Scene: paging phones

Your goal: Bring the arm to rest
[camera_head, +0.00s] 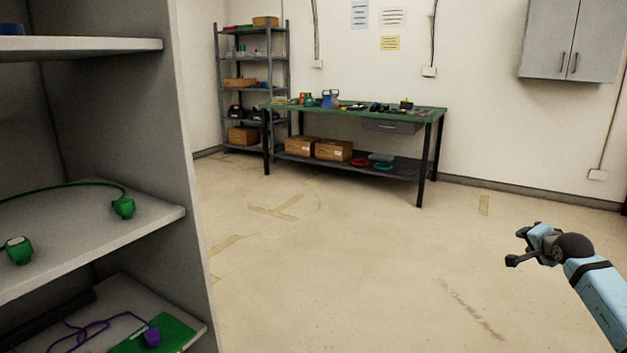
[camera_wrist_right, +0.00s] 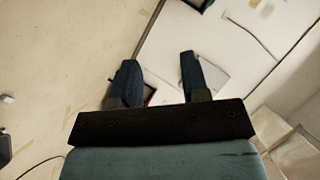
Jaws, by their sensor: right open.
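My right gripper (camera_head: 516,248) is at the right of the head view, held out over bare floor at the end of its light blue arm. In the right wrist view its two dark fingers (camera_wrist_right: 158,82) stand apart with nothing between them. It touches nothing that I can see. My left gripper is not in view.
A green-topped workbench (camera_head: 425,113) and a metal rack (camera_head: 217,65) stand at the back. The middle floor is clear.

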